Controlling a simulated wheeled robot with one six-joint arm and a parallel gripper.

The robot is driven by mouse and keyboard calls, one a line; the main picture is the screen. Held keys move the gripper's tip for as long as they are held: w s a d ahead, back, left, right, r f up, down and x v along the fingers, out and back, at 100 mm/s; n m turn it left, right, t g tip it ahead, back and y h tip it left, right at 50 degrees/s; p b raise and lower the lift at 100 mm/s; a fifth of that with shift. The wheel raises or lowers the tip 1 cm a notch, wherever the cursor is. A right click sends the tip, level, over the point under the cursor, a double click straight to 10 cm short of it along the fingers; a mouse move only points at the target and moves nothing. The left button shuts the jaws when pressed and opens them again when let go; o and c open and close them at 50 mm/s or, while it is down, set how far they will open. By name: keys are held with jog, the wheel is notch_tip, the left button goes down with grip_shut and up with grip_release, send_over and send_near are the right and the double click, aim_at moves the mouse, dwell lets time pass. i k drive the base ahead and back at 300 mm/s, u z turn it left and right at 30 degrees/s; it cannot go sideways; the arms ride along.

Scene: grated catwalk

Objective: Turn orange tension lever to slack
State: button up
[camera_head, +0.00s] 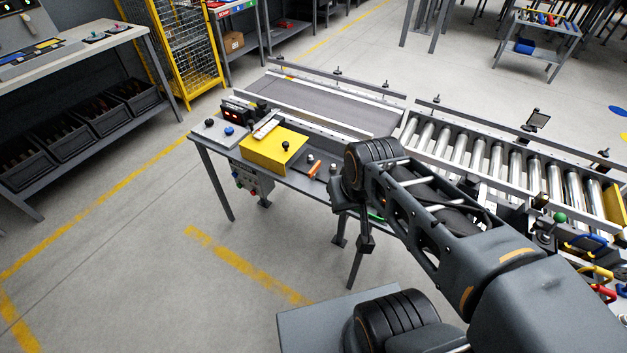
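A small orange lever (314,169) stands out on the grey bench top (262,172) beside the conveyor, just right of the yellow cover (268,153). It looks tilted; its slack and tension marks are too small to make out. My arm reaches in from the lower right and bends down past the bench's front edge. My gripper (366,246) appears as a small dark shape at its end, right of and below the lever in the picture, apart from it. Its fingers are too dark and small to tell open from shut.
A belt (330,105) and a roller conveyor (480,150) run behind the bench. A control box (251,180) hangs under its front edge. A green knob (560,218) and a blue handle (585,241) stand at the right. Floor at the front left is clear.

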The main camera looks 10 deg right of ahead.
aim_at(312, 172)
jog(key=u, duration=0.75)
jog(key=i, duration=0.65)
jog(key=z, duration=0.25)
